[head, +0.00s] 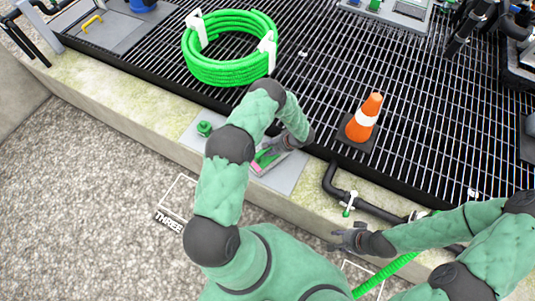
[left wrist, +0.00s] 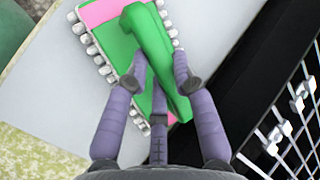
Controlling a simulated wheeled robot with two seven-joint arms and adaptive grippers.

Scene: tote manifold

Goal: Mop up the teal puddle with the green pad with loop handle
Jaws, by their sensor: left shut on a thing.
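The green pad with loop handle (head: 264,160) is at a pale grey plate on the concrete ledge. The left wrist view shows its green handle (left wrist: 147,28), a pink part and a pale beaded fringe along its edges. My left gripper (left wrist: 161,88) is shut on the green handle, with fingers on both sides. In the head view my left gripper (head: 276,146) is over the plate. I cannot tell whether the pad touches the plate. I see no teal puddle in either view. My right gripper (head: 341,238) is empty near the ledge's front edge, its fingers apart.
The grey plate (head: 288,178) has a green knob (head: 205,128) at its left end. Behind it, a coiled green hose (head: 226,72) and an orange cone (head: 366,112) stand on the black grating. A black pipe (head: 378,211) runs along the ledge at right.

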